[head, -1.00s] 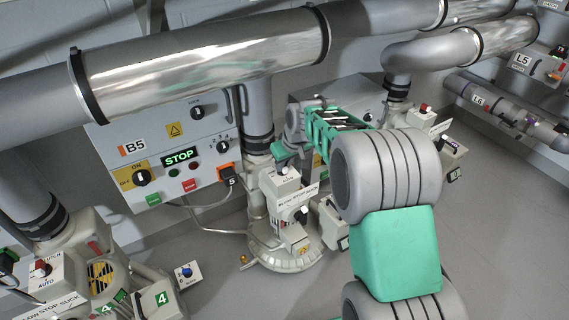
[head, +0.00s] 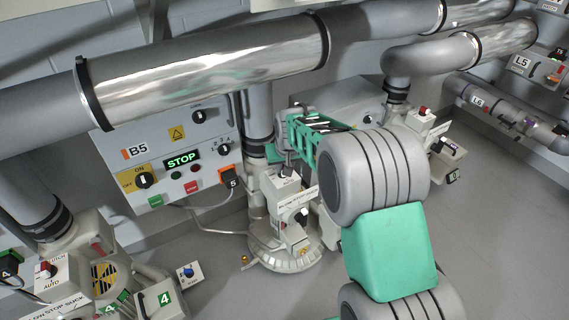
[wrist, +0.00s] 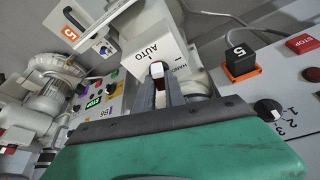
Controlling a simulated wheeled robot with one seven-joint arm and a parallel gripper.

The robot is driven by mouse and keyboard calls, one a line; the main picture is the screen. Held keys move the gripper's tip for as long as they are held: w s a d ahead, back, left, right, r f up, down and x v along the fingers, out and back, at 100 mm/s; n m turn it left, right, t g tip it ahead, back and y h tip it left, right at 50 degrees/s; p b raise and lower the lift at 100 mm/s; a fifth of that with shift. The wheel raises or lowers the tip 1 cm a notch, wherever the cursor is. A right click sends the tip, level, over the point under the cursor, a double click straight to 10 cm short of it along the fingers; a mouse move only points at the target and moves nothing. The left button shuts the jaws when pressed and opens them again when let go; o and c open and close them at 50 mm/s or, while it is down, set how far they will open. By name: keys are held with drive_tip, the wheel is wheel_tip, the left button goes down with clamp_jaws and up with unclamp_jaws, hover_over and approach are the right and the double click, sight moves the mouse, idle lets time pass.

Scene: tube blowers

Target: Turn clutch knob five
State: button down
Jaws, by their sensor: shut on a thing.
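My gripper (wrist: 159,83) is shut on this knob, one grey finger on each side. The fingers hide part of the knob. In the head view, the pale box (head: 289,188) stands on the blower beside cabinet B5, and my gripper (head: 286,166) reaches down to its top from behind. The knob itself is hard to make out there.
A dark knob (head: 301,216) is on the box's front. The B5 cabinet (head: 165,158) with its lit STOP display stands to the left. A vertical pipe (head: 259,110) rises behind, below a large horizontal pipe (head: 205,68). An orange-based plug marked 5 (wrist: 241,65) is near my gripper.

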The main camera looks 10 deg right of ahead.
drive_tip(key=m, duration=0.1)
drive_tip(key=m+h+p, duration=0.1)
drive_tip(key=m, duration=0.1)
drive_tip(key=shift+a+r+m+p, duration=0.15)
drive_tip(key=shift+a+m+p, duration=0.1)
drive_tip(key=shift+m+p, duration=0.1)
drive_tip(key=m+g+h+p, duration=0.1)
drive_tip(key=m, duration=0.2)
drive_tip(key=shift+w+a+m+h, duration=0.1)
drive_tip(key=shift+m+h, duration=0.15)
drive_tip(key=shift+h, duration=0.15)
drive_tip(key=m, duration=0.1)
drive_tip(key=m+h+p, duration=0.1)
drive_tip(key=m, duration=0.1)
drive_tip(key=shift+w+a+m+g, duration=0.15)
drive_tip(key=shift+m+g, duration=0.15)
drive_tip(key=shift+g, duration=0.1)
drive_tip(key=shift+w+m+g+h+p, duration=0.15)
drive_tip(key=shift+m+g+h+p, duration=0.35)
drive_tip(key=shift+m, duration=1.1)
drive_tip(key=shift+a+y, duration=0.1)
drive_tip(key=shift+y, duration=0.2)
drive_tip(key=c, duration=1.4)
unclamp_jaws()
